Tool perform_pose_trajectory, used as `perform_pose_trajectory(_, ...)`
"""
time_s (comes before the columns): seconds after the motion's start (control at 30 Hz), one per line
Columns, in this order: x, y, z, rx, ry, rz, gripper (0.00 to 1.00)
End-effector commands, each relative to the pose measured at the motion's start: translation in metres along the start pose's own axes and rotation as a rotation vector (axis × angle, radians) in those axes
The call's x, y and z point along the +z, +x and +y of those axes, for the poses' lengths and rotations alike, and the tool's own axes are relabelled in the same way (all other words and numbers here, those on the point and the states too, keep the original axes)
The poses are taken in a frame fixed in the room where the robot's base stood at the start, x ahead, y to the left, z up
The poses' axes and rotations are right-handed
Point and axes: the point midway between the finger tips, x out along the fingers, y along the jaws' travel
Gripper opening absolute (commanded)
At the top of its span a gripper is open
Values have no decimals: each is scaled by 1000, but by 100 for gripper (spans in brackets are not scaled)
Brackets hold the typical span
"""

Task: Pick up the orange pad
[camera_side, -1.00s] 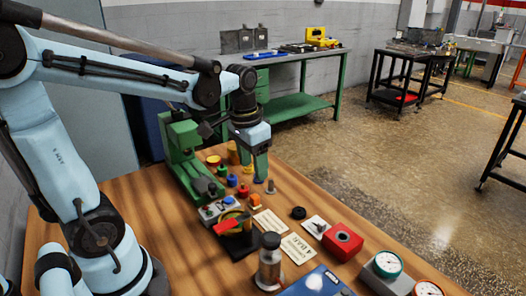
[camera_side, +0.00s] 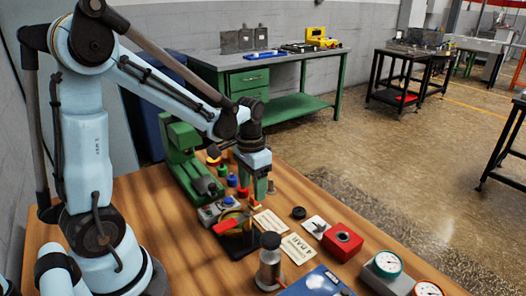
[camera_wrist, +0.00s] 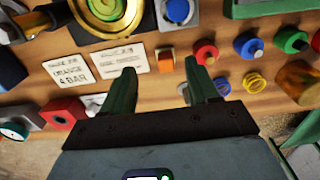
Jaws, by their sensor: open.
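The orange pad (camera_wrist: 165,60) is a small block lying on the wooden table. In the wrist view it shows just past my fingertips, lined up with the gap between them, towards the right finger. My gripper (camera_wrist: 160,78) is open and empty, its two green fingers on either side of that gap. In the side view my gripper (camera_side: 253,197) points down over the table and its fingers mostly hide the pad. I cannot tell the exact height of the fingertips over the table.
A red button (camera_wrist: 205,51) stands close right of the pad, with blue and green buttons beyond. Printed cards (camera_wrist: 72,82) lie to the left. A yellow dish (camera_wrist: 108,12) and a box with a blue knob (camera_wrist: 178,10) stand near. A green machine (camera_side: 183,150) stands behind.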

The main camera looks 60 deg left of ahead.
Motion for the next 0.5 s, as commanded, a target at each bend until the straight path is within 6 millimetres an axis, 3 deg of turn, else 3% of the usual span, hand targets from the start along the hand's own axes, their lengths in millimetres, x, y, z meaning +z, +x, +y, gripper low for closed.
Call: perform_pose_trajectory(0.5,-7,48,-7,0,0,0,60)
